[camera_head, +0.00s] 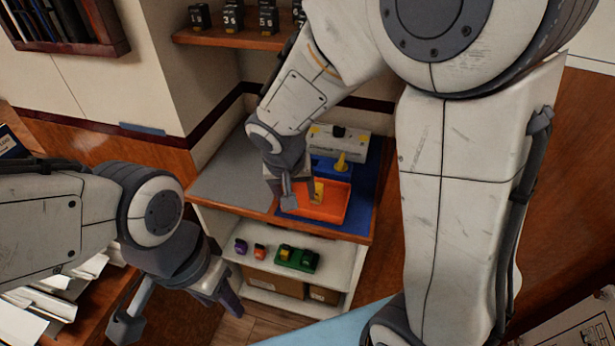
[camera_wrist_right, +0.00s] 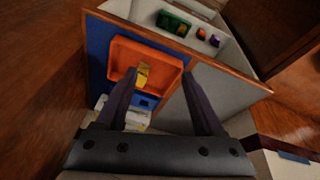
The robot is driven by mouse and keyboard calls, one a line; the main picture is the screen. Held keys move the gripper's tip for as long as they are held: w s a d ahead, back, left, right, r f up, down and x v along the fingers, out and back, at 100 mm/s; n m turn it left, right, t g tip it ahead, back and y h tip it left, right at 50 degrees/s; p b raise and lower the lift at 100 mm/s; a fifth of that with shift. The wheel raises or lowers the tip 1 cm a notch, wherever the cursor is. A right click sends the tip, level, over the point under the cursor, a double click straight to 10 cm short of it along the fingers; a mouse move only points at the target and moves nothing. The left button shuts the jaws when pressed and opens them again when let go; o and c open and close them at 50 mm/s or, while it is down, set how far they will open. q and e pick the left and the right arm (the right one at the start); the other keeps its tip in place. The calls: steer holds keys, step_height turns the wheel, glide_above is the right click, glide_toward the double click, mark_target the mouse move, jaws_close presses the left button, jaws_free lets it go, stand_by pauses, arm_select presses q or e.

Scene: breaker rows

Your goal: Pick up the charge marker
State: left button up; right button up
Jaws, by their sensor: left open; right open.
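A small yellow piece (camera_head: 318,191), possibly the charge marker, sits in an orange tray (camera_head: 352,207) on the cabinet top. It also shows in the right wrist view (camera_wrist_right: 142,74), beside one finger of my right gripper (camera_wrist_right: 159,78). The right gripper (camera_head: 298,191) is open above the tray's left side, pointing down, with nothing held. Its fingers partly cover the tray, and I cannot tell whether they touch the piece. My left gripper (camera_head: 178,306) is open and empty at the lower left, away from the cabinet.
Behind the tray are a blue holder (camera_head: 327,167) with a yellow peg and a pale box (camera_head: 352,146). A grey mat (camera_head: 228,176) is clear at left. The shelf below holds a purple piece (camera_head: 240,246), an orange piece (camera_head: 259,251) and a green tray (camera_head: 309,261).

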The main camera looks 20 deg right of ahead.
mark_target(317, 187)
steer(key=w+d+f+m, duration=0.1)
steer(key=w+d+f, duration=0.1)
steer(key=w+d+f+m, duration=0.2)
steer(key=w, duration=0.1)
steer(key=w+d+f+m, duration=0.1)
steer(key=w+d+f, duration=0.1)
steer(key=w, duration=0.1)
steer(key=shift+d+f+t+h, duration=0.1)
steer(key=shift+d+t+h, duration=0.2)
steer(key=shift+h, duration=0.1)
steer(key=x, duration=0.5)
steer(key=shift+s+d+f, duration=0.15)
steer(key=shift+s+d, duration=0.05)
steer(key=shift+s, duration=0.05)
steer(key=shift+w+d+f, duration=0.1)
steer(key=shift+w+f, duration=0.1)
steer(key=shift+f, duration=0.15)
jaws_close()
